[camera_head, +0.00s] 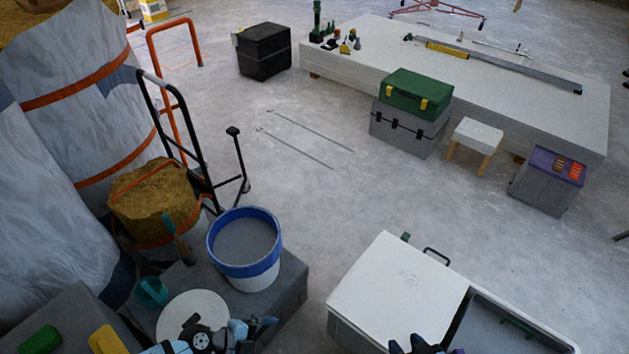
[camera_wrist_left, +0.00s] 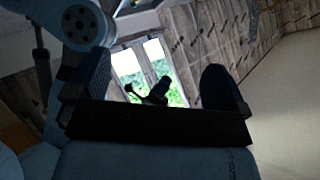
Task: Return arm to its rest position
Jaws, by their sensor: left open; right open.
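My right gripper (camera_head: 418,346) shows at the bottom edge of the head view, in front of the white-topped box. Its dark fingers are apart, with nothing seen between them. My left gripper (camera_wrist_left: 156,78) shows in the left wrist view, with two dark fingers spread wide and no object held between them. Beyond it are a bright window and a wood-patterned wall. Light blue parts with dark ends at the bottom of the head view, beside the white disc, look like my left arm. Most of both arms is outside the head view.
A white bucket with a blue rim (camera_head: 245,262) stands on a grey box near the white disc (camera_head: 188,312). The white-topped box (camera_head: 393,285) has an open compartment on its right. A stack of panels (camera_head: 480,75) lies farther back. The floor between is mostly clear.

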